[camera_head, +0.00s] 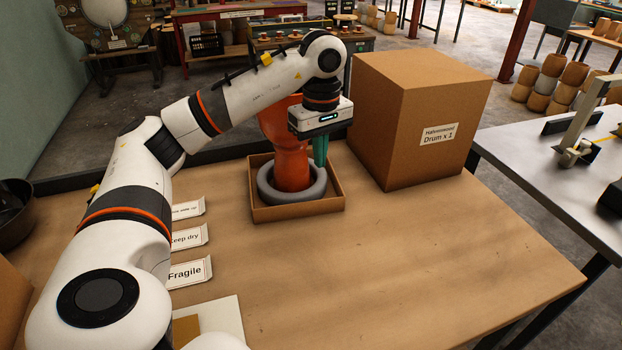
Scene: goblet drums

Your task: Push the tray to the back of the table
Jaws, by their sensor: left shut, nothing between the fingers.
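The tray (301,214) is a shallow brown box with low walls, lying toward the back of the wooden table (400,255). An orange goblet drum (291,165) stands upright in it, inside a grey ring (283,195). My left gripper (320,162) points down over the tray's right part, with its green fingers shut and empty. The fingers show in front of or beside the drum's right side; whether they touch the drum or the tray cannot be told. My left arm hides part of the drum. My right gripper is not in view.
A large cardboard box (405,130), labelled for one drum, stands just right of the tray. Several label cards, including "Fragile" (188,273), lie left of it. A dark bowl (14,212) sits at the far left. The table's front right is clear.

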